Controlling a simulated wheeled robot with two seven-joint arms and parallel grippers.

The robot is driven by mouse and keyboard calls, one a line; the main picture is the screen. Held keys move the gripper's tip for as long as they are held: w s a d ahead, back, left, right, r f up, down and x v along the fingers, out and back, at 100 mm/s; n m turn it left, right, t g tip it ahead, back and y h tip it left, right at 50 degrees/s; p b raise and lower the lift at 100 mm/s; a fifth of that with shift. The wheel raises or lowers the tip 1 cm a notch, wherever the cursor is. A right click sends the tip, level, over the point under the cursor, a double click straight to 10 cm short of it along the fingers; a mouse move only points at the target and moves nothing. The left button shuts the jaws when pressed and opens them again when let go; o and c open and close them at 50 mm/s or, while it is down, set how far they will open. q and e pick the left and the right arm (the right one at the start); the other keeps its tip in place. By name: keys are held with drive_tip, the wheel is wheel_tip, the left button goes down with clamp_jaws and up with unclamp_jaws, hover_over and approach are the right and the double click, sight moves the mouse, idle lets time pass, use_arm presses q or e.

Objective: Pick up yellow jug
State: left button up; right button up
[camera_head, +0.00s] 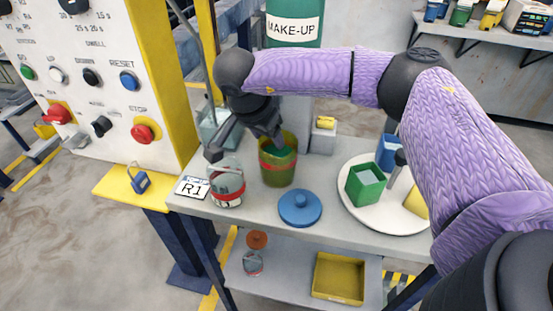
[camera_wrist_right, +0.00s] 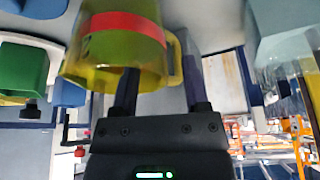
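The yellow jug (camera_head: 277,176), translucent with a red band, stands upright on the grey bench and holds something green. My right gripper (camera_head: 246,145) is over its far left side with its fingers spread, one at the jug's rim and one out to the left. In the right wrist view the jug (camera_wrist_right: 112,55) fills the upper left, its handle at its right. The gripper (camera_wrist_right: 162,85) is open there, one finger overlapping the jug and the other beyond the handle. I cannot tell whether it touches. My left gripper is not in view.
A clear jug (camera_head: 227,187) with a red band stands close left of the yellow jug. A blue lid (camera_head: 300,207) lies in front. A white round tray (camera_head: 385,217) with green and blue containers is at right. A control panel (camera_head: 90,75) rises at left.

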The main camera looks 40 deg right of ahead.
clamp_jaws()
idle(1.3)
